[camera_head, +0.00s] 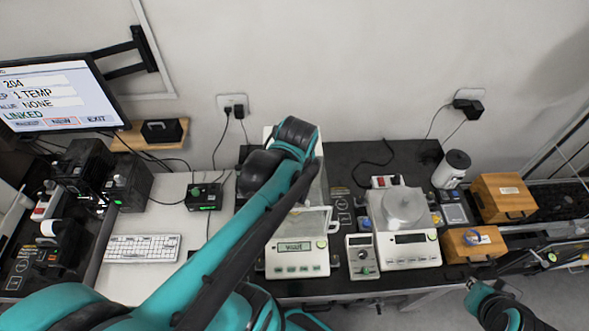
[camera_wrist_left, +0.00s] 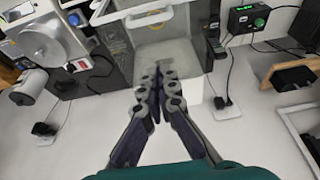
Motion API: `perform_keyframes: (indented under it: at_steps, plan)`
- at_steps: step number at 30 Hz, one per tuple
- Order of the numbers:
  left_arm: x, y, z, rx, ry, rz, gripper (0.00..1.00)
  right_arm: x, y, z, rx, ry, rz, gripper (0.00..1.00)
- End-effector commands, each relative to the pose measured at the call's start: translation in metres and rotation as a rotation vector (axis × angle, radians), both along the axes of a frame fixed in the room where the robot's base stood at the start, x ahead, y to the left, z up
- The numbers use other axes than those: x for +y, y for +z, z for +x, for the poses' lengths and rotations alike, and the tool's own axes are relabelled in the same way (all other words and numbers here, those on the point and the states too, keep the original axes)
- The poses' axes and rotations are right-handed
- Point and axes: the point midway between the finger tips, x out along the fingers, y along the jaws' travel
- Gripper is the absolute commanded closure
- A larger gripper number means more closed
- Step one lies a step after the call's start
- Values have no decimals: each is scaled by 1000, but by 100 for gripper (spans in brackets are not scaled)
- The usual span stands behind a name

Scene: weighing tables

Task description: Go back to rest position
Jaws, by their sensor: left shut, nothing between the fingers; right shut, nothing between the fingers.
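My left arm reaches from the bottom left across the head view, its dark wrist (camera_head: 290,135) high over the glass-shielded balance (camera_head: 297,258). Its fingers are hidden there. In the left wrist view my left gripper (camera_wrist_left: 157,78) is shut and empty, with its fingertips together in front of the balance's pale back part (camera_wrist_left: 165,65). I cannot tell whether they touch it. My right gripper (camera_head: 472,285) is at the lower right of the head view, shut and empty, just below the small wooden box (camera_head: 478,252).
A second balance (camera_head: 410,250) with a round pan stands right of the first. A larger wooden box (camera_head: 503,197) and a white cylinder (camera_head: 451,170) are at the right. A monitor (camera_head: 55,95), keyboard (camera_head: 142,248) and small green-knobbed device (camera_head: 203,196) are at the left.

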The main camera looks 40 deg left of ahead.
Motion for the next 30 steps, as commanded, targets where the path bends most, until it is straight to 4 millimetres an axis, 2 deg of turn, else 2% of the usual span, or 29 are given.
perform_keyframes:
  at_steps: [6,11,14,21,30]
  plan:
    - [-2,7,-2,0,0,0,100,0,1,0,0,0,0,100]
    - [-5,-1,-2,-4,-15,1,100,0,-6,0,0,0,0,100]
    - [-14,-20,-3,-19,-62,3,100,0,-27,0,0,0,0,100]
    - [-54,-91,-6,-91,-281,23,100,0,-106,0,0,0,0,100]
    - [-102,-173,-13,-194,-552,63,100,0,-194,0,0,0,0,100]
